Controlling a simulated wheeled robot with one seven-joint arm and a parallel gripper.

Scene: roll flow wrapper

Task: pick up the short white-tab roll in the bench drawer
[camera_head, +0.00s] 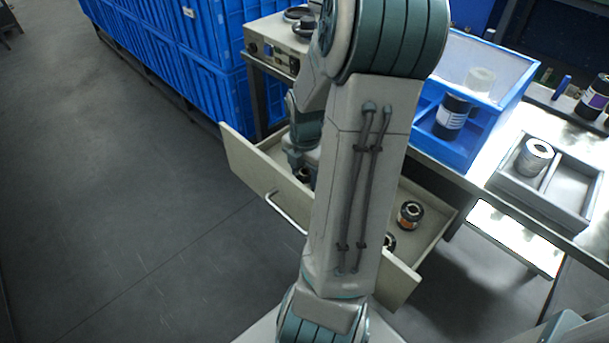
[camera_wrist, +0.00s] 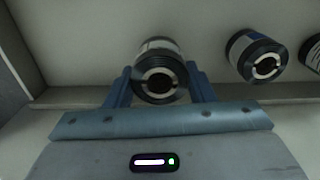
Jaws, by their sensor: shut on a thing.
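The bench drawer (camera_head: 240,162) is pulled open, and my gripper reaches down into its left part. In the wrist view my gripper (camera_wrist: 159,74) is shut on a dark roll (camera_wrist: 158,58) with a pale band on its side and a light ring in its end. One finger lies on each side of it. I cannot tell whether the roll touches the drawer floor. A second dark roll (camera_wrist: 250,57) with a blue and white side lies to its right, apart from the fingers. In the head view my arm hides much of the drawer.
A third roll (camera_wrist: 313,54) is cut by the wrist view's right edge. An orange-marked roll (camera_head: 410,214) stands in the drawer's right part. A blue bin (camera_head: 465,150) and a grey divided tray (camera_head: 530,203) sit on the bench. Blue crates (camera_head: 190,60) stand behind; the left floor is clear.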

